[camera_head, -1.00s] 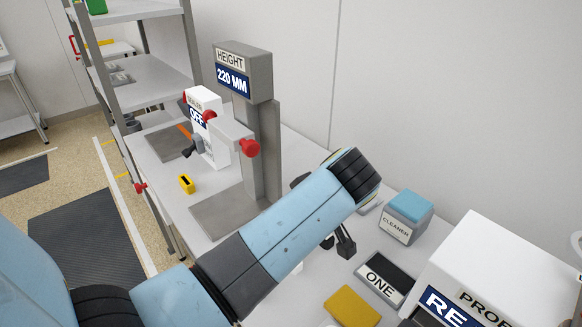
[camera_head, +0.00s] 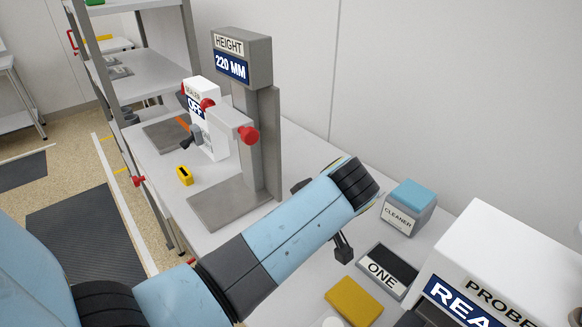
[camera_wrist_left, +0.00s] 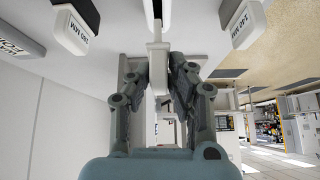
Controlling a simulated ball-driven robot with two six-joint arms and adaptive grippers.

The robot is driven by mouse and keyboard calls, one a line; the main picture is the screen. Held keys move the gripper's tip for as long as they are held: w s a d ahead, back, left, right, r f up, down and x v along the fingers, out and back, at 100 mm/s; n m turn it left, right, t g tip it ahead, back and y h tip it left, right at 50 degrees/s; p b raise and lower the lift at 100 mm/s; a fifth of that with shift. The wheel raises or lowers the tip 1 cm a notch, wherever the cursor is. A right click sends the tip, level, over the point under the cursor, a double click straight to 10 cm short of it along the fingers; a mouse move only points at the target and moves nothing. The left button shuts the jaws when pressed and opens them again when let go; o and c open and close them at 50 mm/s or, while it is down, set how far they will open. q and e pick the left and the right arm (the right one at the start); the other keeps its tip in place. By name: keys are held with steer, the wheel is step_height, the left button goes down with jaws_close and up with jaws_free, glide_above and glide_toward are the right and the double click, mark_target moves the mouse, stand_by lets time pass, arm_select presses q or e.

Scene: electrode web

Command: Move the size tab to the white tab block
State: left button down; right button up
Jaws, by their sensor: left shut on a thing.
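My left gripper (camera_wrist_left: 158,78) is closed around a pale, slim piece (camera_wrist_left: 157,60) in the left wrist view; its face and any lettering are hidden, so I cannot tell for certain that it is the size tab. In the head view my left arm hides most of this gripper, with only a dark finger part (camera_head: 343,248) showing below the arm's end. Two white-fronted pieces marked 140 MM, one at the left (camera_wrist_left: 75,30) and one at the right (camera_wrist_left: 242,20), flank the gripper at the wrist view's top. I cannot pick out the white tab block for certain. My right gripper is not in view.
A grey height stand (camera_head: 262,140) reading 220 MM rises behind my arm. A yellow piece (camera_head: 185,176) lies left of the stand.

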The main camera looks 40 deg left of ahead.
arm_select(q)
steer(key=shift+f+b, duration=0.35)
steer(key=shift+f, duration=0.45)
steer(key=shift+p, duration=0.55)
stand_by(1.0)
steer(key=shift+f+b, duration=0.55)
steer(key=shift+f, duration=0.15)
steer(key=shift+f+b, duration=0.95)
steer(key=shift+f, duration=0.4)
steer(key=c, duration=1.1)
jaws_free()
steer(key=shift+c, duration=0.2)
steer(key=shift+r, duration=0.1)
step_height(320, 180, up, 10)
steer(key=shift+f, duration=0.1)
